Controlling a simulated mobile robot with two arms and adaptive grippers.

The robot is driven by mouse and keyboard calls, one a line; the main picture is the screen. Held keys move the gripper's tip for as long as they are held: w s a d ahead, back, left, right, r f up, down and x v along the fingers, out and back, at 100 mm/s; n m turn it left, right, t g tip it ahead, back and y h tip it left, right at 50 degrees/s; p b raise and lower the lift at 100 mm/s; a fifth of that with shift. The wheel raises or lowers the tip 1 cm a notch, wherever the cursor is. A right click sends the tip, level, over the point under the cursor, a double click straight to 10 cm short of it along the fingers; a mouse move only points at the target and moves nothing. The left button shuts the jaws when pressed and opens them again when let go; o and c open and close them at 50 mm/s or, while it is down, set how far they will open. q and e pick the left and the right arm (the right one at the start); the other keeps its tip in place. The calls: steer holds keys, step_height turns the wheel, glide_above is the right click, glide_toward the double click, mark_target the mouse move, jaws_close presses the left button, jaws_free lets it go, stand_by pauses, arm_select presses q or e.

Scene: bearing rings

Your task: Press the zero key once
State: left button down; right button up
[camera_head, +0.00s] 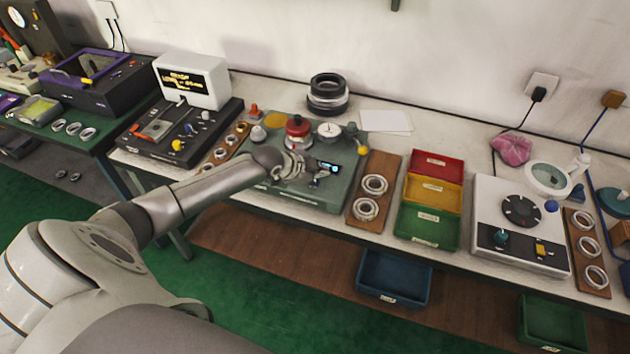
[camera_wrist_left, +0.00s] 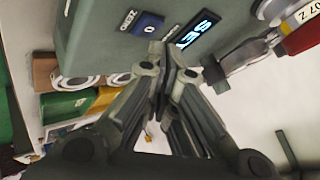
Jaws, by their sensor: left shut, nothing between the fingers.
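The zero key (camera_wrist_left: 147,24) is a dark blue key marked "0" beside a "ZERO" label on the grey-green gauge unit (camera_wrist_left: 95,35), in the left wrist view. A lit display (camera_wrist_left: 197,35) sits right of it. In the head view the unit (camera_head: 345,196) stands mid-bench with its display (camera_head: 329,168); the key is not clearly visible there. My left gripper (camera_head: 300,168) is shut and empty over the unit's front. In the wrist view its fingertips (camera_wrist_left: 160,52) are just below the key; I cannot tell whether they touch it. My right gripper is not in view.
The unit carries a red-topped part (camera_head: 298,130) and a dial (camera_head: 329,130). A wooden board with rings (camera_head: 372,208) stands right of it, then red, yellow and green bins (camera_head: 428,227). A black tester (camera_head: 175,135) is to the left. Black rings (camera_head: 328,95) stand behind.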

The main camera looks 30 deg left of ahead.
mark_target(317, 183)
arm_select(q)
steer(key=shift+f, duration=0.1)
stand_by(0.6)
steer(key=shift+f, duration=0.35)
steer(key=shift+f+b, duration=0.35)
steer(key=shift+b, duration=0.05)
stand_by(0.6)
steer(key=shift+r+p, duration=0.7)
steer(key=shift+r, duration=0.05)
steer(key=shift+r, duration=0.15)
step_height(317, 183, up, 5)
steer(key=p, duration=0.4)
steer(key=shift+p, duration=0.3)
stand_by(0.4)
